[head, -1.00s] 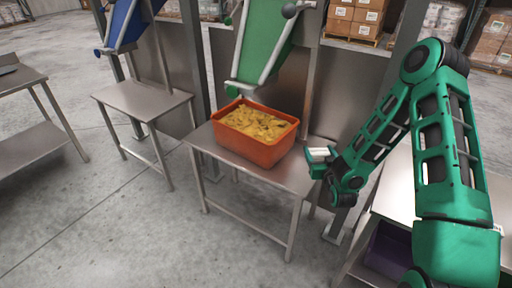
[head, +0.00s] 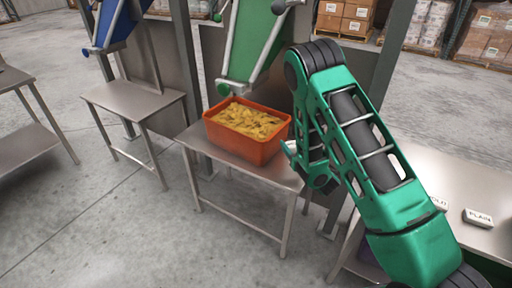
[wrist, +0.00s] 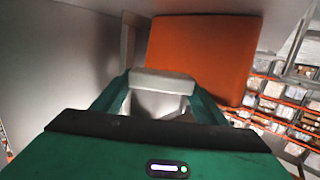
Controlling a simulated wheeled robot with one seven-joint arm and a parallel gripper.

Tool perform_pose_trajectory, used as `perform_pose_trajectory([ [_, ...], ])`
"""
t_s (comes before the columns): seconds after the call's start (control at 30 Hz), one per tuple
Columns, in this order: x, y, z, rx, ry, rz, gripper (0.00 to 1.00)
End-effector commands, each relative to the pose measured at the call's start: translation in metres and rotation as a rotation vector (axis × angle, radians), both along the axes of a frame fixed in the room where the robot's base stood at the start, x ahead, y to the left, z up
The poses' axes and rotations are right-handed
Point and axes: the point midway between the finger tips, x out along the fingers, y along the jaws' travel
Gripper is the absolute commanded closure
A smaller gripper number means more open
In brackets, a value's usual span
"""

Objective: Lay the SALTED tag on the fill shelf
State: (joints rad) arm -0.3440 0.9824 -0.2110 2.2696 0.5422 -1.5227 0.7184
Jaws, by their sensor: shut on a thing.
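My gripper (wrist: 160,95) is shut on a white tag (wrist: 162,82), seen edge-on in the wrist view with no lettering showing. In the head view my gripper (head: 291,150) is mostly hidden behind my own arm, by the right side of the orange tub. A steel stand (head: 205,142), which looks like the fill shelf, is under the green chute. The orange tub (head: 252,151), full of yellow pieces, stands on it. The tub (wrist: 200,50) also shows beyond my gripper in the wrist view. I cannot tell how high the tag is above the stand.
A steel table at right (head: 440,165) carries a PLAIN tag (head: 478,218) and another tag (head: 438,203), partly hidden by my arm. A green chute (head: 252,45) hangs above the tub. A second stand (head: 130,98) under a blue chute (head: 110,25) is bare.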

Motion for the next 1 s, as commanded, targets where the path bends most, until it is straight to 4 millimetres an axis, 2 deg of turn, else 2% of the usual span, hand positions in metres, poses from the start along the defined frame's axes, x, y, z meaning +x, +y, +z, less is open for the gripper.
perform_pose_trajectory([
  [0.4, -0.001, 0.000, -0.055, 0.002, 0.002, -0.001, 0.56],
  [0.63, -0.001, 0.000, -0.070, 0.000, 0.003, 0.000, 0.56],
  [0.83, -0.001, 0.000, -0.096, 0.002, 0.004, -0.001, 0.56],
  [1.0, -0.001, 0.000, -0.101, 0.001, 0.001, 0.000, 0.56],
])
